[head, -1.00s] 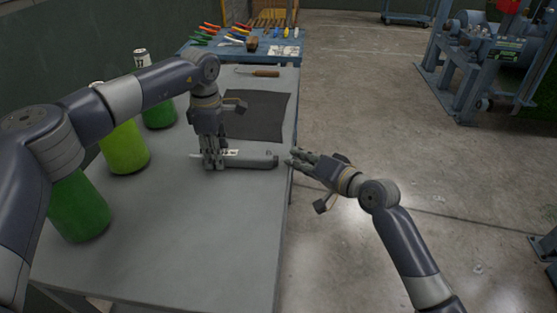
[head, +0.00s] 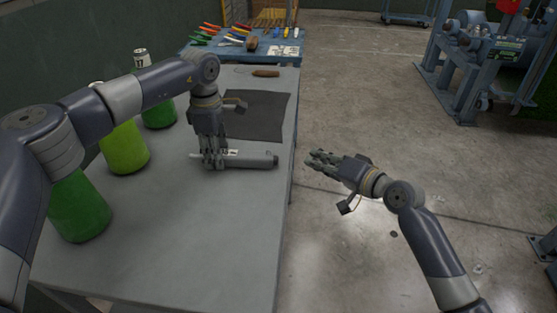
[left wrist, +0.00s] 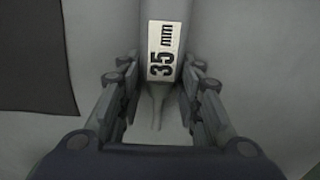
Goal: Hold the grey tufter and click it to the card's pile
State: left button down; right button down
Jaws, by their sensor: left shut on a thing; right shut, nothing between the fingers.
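The grey tufter (head: 250,161) is a grey cylinder lying along the grey table, pointing right. Its white label reads "35 mm" in the left wrist view (left wrist: 163,50). My left gripper (head: 213,163) points down and is shut on the tufter near its left end. In the left wrist view its fingers (left wrist: 160,110) stand on both sides of the narrow end. My right gripper (head: 318,162) is shut and empty, beyond the table's right edge over the floor. I cannot make out a card with pile; a dark flat sheet (head: 256,113) lies behind the tufter.
Several green cones (head: 78,208) stand along the table's left side. A wooden-handled tool (head: 266,73) lies at the table's far end. A blue bench (head: 290,50) with tools stands behind. The near table (head: 180,240) is clear. Blue machinery (head: 480,60) stands at the right.

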dwell(0.3)
pick_arm(q)
jog(key=c, duration=1.1)
grip_release()
jog(key=shift+o, duration=0.2)
jog(key=shift+r, duration=0.15)
